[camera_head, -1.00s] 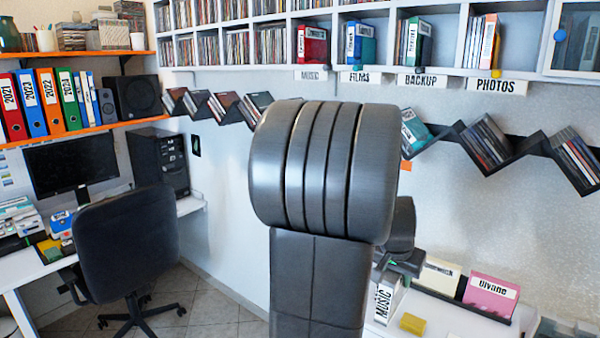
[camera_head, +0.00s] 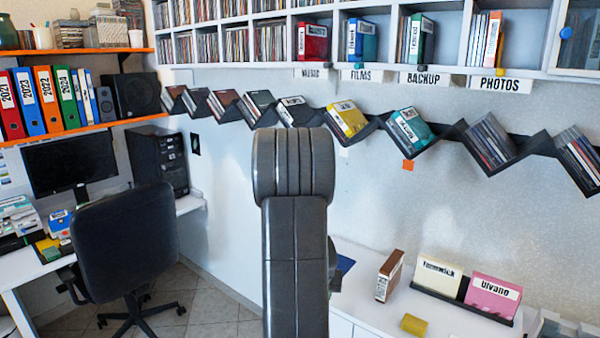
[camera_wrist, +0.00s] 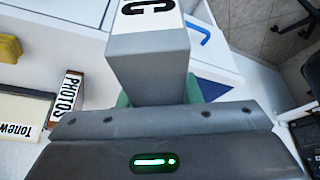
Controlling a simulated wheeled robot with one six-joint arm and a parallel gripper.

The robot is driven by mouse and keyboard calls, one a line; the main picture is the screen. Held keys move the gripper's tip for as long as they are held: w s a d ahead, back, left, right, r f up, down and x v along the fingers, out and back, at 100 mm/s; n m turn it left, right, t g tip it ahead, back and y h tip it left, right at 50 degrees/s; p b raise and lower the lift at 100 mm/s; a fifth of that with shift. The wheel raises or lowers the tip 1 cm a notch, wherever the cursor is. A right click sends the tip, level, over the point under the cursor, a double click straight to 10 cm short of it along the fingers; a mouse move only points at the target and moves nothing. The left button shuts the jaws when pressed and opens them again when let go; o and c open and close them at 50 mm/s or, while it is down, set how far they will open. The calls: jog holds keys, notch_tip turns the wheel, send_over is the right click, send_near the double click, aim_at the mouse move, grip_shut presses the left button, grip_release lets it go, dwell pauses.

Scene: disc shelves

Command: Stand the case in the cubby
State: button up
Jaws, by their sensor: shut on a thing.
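In the wrist view a grey case (camera_wrist: 150,58) with a white label ending in "C" is held in my gripper (camera_wrist: 158,95), between its green pads. Cubbies run along the top of the wall. The labels below them read MUSIC (camera_head: 312,73), FILMS (camera_head: 368,76), BACKUP (camera_head: 430,79) and PHOTOS (camera_head: 500,85). Coloured cases stand in these cubbies, with open space beside them.
A brown PHOTOS case (camera_head: 389,276) stands on the white counter, near a yellow block (camera_head: 413,325) and a holder with cream (camera_head: 437,275) and pink (camera_head: 491,296) cases. A zigzag shelf (camera_head: 455,150) juts out below the cubbies. An office chair (camera_head: 125,240) stands left.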

jog(key=a+f+n+b, duration=0.1)
jog(key=a+f+b, duration=0.2)
jog(key=a+f, duration=0.2)
notch_tip(320, 180, down, 3)
jog(key=shift+w+a+r+n+y, duration=0.15)
jog(key=shift+w+a+n+y, duration=0.15)
jog(key=shift+w+a, duration=0.1)
jog(key=shift+a, duration=0.1)
dwell(0.3)
